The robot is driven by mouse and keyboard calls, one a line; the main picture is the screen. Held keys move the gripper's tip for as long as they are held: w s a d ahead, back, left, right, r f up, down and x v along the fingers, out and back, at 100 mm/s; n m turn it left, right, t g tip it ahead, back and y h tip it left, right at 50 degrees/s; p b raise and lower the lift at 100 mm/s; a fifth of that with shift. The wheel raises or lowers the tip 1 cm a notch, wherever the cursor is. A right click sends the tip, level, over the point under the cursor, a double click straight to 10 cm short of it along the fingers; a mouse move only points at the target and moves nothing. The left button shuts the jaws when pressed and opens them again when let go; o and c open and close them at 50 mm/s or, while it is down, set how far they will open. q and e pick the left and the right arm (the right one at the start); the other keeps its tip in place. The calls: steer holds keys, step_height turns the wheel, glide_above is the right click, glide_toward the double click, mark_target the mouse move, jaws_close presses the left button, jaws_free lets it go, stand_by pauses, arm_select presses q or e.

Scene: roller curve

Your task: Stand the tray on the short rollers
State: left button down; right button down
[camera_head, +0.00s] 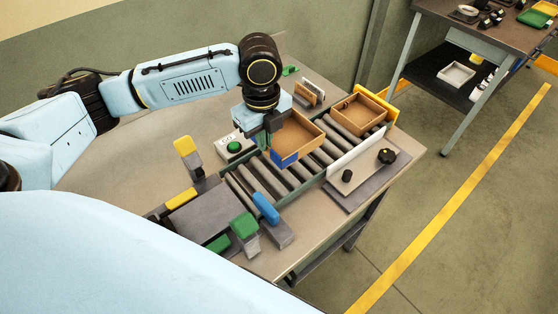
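A brown open tray with a blue patch on its near corner (285,161) sits on or just over the middle of a row of dark rollers (253,185). A second brown tray (372,124) stands farther right, beside the yellow end bar. My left gripper (267,132) reaches down from above at the left wall of the blue-marked tray. Its fingers are close to that wall; whether they are shut on it is too small to tell. The arm hides part of the tray's far-left side. My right gripper is not in view.
A white rail (355,151) runs along the right side of the rollers. A white box with a green button (234,147) stands left of them.

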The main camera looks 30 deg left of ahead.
arm_select(q)
step_height(320, 180, down, 9)
steer(key=shift+r, duration=0.1)
stand_by(0.3)
steer(key=c, duration=1.6)
jaws_free()
steer(key=shift+c, duration=0.2)
step_height(320, 180, up, 12)
